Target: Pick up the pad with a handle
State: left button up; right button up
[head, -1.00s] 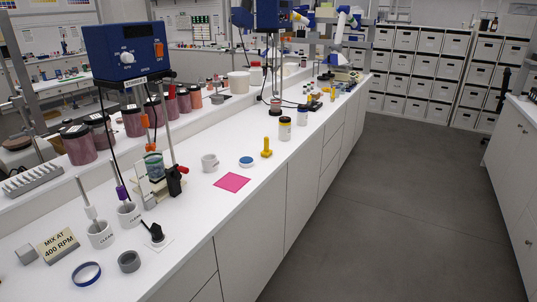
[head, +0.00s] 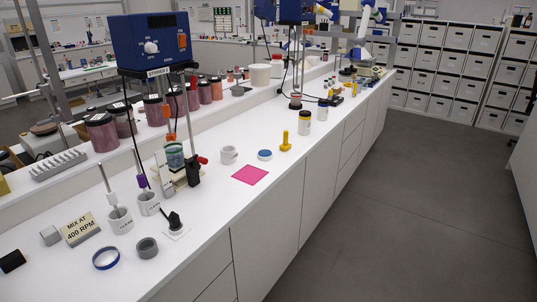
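A thin white square pad with an upright black handle (head: 174,221) lies on the white bench top near the front edge, in the lower middle-left of the head view. The handle leans a little. Nothing touches it. Neither of my grippers is in view.
A stirrer stand (head: 172,160) with a blue control box (head: 150,42) rises behind the pad. A pink sheet (head: 250,175) lies to the right. A blue-rimmed ring (head: 106,258) and a sign (head: 80,229) are at left. Bench front right of the pad is clear.

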aim_at(285, 147)
jog(key=i+l, duration=0.95)
jog(key=l, duration=0.25)
